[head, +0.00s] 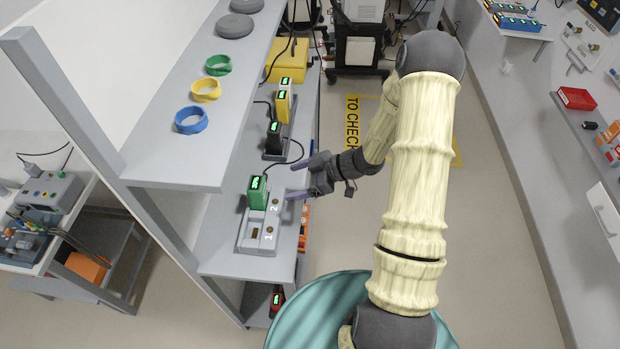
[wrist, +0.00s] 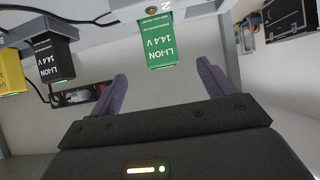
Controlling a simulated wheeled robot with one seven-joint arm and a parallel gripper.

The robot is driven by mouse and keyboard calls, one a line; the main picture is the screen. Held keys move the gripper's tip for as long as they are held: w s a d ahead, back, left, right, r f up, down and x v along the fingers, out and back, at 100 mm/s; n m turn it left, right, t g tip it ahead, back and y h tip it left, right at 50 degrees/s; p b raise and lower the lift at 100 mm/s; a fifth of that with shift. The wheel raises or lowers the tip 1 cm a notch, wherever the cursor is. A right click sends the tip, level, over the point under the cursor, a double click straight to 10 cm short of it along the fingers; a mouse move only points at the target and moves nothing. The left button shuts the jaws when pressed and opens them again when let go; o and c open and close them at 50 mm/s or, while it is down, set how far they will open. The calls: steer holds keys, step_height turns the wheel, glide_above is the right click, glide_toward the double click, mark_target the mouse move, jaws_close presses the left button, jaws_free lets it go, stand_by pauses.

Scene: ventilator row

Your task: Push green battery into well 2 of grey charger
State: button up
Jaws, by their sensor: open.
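The green battery (head: 258,193) stands upright at the well 2 end of the grey charger (head: 270,240); whether it is fully seated I cannot tell. In the wrist view the green battery (wrist: 161,42) shows its "LI-ION 14.4 V" label upside down, below the "2" mark. Well 1 of the charger (head: 254,233) looks empty. My gripper (head: 291,182) is open, to the right of the battery and apart from it. In the wrist view the purple fingers of my gripper (wrist: 162,72) are spread, with the battery ahead of the gap between them.
A black battery (head: 274,138) and a yellow battery (head: 283,105) stand in chargers farther along the bench. A shelf (head: 190,160) with blue, yellow and green rings overhangs the bench's left side. A cable (head: 295,150) curves behind the charger. The aisle floor is open.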

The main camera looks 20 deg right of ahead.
steer(key=v, duration=0.4)
stand_by(0.4)
steer(key=w+d+r+m+t+h, duration=0.1)
steer(key=d+r+m+t+h, duration=0.2)
steer(key=d+r+m+h, duration=0.5)
steer(key=s+a+r+m+g+h, duration=0.1)
steer(key=s+a+r+m+g, duration=0.1)
steer(key=s, duration=0.5)
steer(key=s+a+r+m+g+h, duration=0.1)
steer(key=s+a+m+g+h, duration=0.1)
steer(key=s+a+m, duration=0.2)
steer(key=s+a, duration=0.1)
steer(key=s, duration=0.2)
steer(key=shift+s+r, duration=0.25)
steer(key=shift+r, duration=0.15)
